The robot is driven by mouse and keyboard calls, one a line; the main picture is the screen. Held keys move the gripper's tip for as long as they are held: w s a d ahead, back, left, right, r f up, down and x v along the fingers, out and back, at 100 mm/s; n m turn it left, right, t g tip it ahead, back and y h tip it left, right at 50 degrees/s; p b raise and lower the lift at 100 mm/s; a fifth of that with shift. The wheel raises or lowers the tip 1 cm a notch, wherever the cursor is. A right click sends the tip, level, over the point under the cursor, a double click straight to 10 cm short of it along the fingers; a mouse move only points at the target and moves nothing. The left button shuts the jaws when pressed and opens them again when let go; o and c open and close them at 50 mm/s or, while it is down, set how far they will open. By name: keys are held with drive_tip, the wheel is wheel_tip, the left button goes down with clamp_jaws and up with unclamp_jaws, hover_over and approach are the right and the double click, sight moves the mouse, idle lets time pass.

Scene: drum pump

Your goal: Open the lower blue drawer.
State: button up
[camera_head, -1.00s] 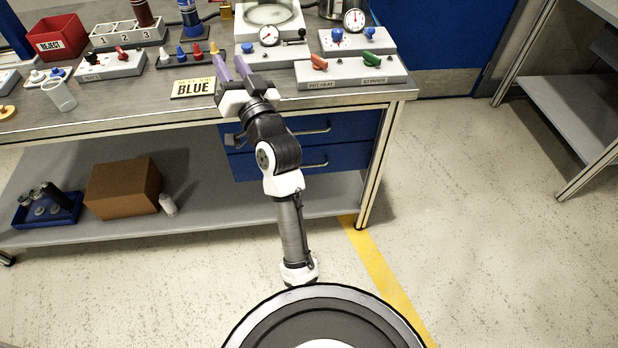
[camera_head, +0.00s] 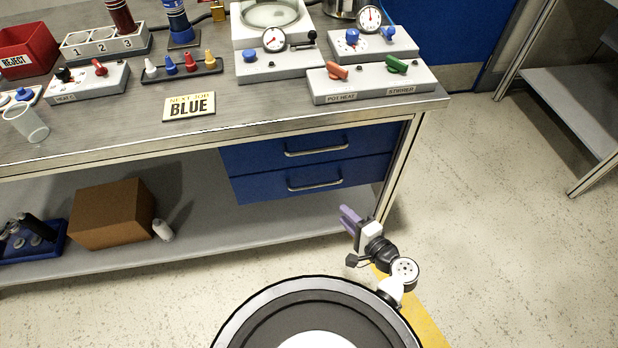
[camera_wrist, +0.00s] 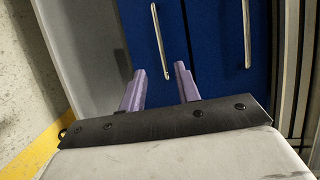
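The lower blue drawer (camera_head: 270,188) sits under the bench top at its right end. It looks shut, with its front in line with the upper drawer. Its silver bar handle (camera_head: 315,185) is bare. In the wrist view the picture is turned sideways, and the lower handle (camera_wrist: 161,42) runs just beyond the gap between my fingertips. My gripper (camera_head: 345,214) is open and empty, with two purple fingers, in front of and below the drawers. The gripper (camera_wrist: 159,72) points toward the lower handle and is apart from it.
The upper blue drawer (camera_head: 265,154) has its own handle (camera_head: 316,148) just above; it also shows in the wrist view (camera_wrist: 247,34). The bench leg (camera_head: 402,180) stands right of the drawers. A lower shelf (camera_head: 225,232) holds a cardboard box (camera_head: 112,214). Floor to the right is clear.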

sight(316, 186)
drive_tip(key=p+x, duration=0.1)
drive_tip(key=x, duration=1.3)
drive_tip(key=shift+p, duration=0.3)
drive_tip(key=shift+d, duration=0.1)
clamp_jaws()
